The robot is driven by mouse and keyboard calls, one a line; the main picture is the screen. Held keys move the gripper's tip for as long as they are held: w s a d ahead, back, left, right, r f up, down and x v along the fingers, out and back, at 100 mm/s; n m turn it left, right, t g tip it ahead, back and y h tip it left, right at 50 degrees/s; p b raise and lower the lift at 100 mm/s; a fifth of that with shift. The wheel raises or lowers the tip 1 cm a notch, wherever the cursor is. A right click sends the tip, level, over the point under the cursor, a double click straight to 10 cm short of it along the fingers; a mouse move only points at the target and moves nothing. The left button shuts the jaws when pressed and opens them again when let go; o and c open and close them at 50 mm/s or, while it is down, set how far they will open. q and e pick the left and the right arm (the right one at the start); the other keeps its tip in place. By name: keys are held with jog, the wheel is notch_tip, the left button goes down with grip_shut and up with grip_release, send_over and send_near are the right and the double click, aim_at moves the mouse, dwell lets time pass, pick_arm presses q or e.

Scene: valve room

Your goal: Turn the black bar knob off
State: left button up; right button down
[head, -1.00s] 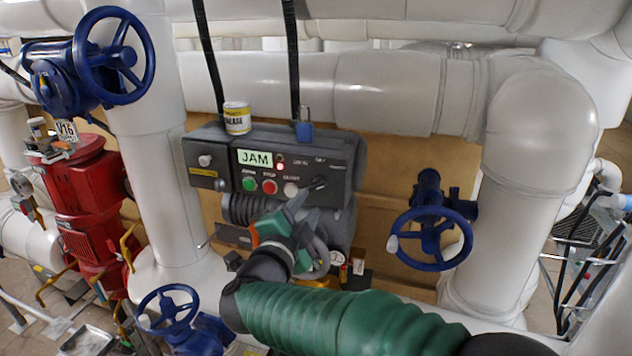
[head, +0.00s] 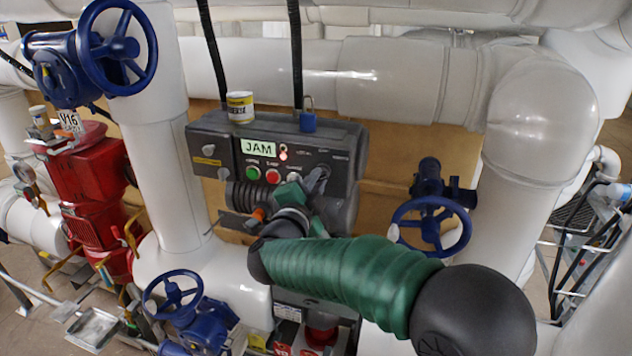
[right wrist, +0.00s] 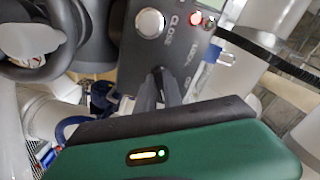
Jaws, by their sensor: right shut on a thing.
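The grey control box (head: 205,133) shows in the head view with a lit JAM display, a red lamp and several push buttons. The black bar knob is at the right end of its front face, mostly hidden by my fingers. My right gripper (head: 317,180) is at this knob, its fingers shut on it. In the right wrist view the fingers (right wrist: 163,87) close around the knob beside the white CLOSE button (right wrist: 150,22). The knob's exact angle is hard to tell. My left gripper is not in view.
A grease can (head: 240,107) and a blue padlock (head: 308,121) are on top of the box. Blue handwheels stand at upper left (head: 118,47), lower left (head: 172,292) and right (head: 431,222). White pipes surround the box.

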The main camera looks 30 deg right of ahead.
jog(key=shift+f+n, duration=0.2)
jog(key=shift+n, duration=0.1)
jog(key=shift+s+f+n+p, duration=0.1)
jog(key=shift+n+p, duration=1.6)
jog(key=shift+n, duration=1.15)
jog(key=shift+s+n+p, duration=0.1)
jog(key=shift+n+p, duration=1.6)
jog(key=shift+n, duration=1.15)
jog(key=shift+f, duration=0.1)
jog(key=c, duration=1.6)
grip_release()
jog(key=shift+o, duration=0.6)
jog(key=shift+a+r, duration=0.1)
jog(key=shift+r, duration=0.2)
